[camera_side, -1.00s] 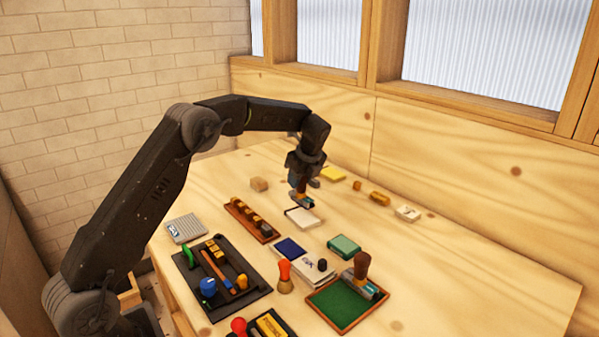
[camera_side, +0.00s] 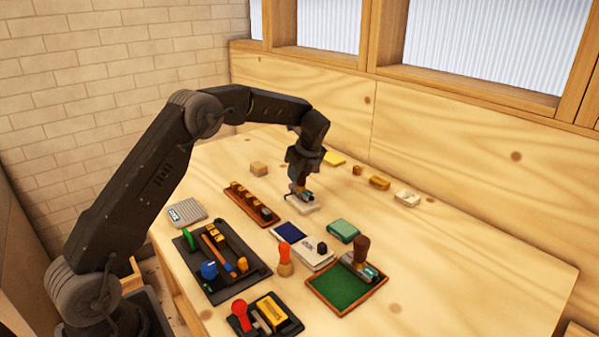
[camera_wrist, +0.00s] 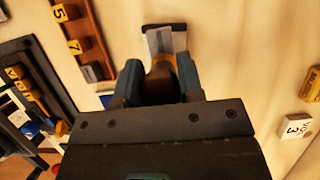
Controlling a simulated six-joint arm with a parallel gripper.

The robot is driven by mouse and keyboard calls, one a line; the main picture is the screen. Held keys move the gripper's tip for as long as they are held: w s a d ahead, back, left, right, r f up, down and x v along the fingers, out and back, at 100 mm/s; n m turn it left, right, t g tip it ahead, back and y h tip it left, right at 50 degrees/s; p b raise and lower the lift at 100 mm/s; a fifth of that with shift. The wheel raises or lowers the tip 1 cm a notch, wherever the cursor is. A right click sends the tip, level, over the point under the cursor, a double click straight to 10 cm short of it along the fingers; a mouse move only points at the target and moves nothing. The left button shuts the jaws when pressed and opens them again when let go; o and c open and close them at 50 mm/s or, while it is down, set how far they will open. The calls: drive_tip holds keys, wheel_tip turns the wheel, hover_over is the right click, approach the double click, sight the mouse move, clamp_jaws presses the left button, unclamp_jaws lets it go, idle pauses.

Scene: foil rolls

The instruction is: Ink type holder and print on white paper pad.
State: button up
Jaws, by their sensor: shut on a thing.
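My gripper (camera_side: 299,180) is shut on the brown handle (camera_wrist: 162,80) of the type holder, whose grey metal end (camera_side: 305,195) points down. The holder is over the small white paper pad (camera_side: 308,209), at or very close to its surface; I cannot tell if they touch. In the wrist view, the holder's pale metal end (camera_wrist: 163,40) shows beyond my gripper (camera_wrist: 161,92), with the pad's face largely hidden. A dark blue pad (camera_side: 290,232) and a green pad (camera_side: 343,230) lie nearer the camera.
A wooden rack of type blocks (camera_side: 250,204) stands left of the paper pad. A green-lined tray (camera_side: 345,289) with another brown-handled tool (camera_side: 361,258), a black tool tray (camera_side: 207,275) and an orange-handled tool (camera_side: 285,258) are in front.

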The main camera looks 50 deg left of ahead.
drive_tip(key=shift+f, duration=0.6)
idle(1.5)
drive_tip(key=shift+r, duration=0.1)
drive_tip(key=shift+r, duration=3.5)
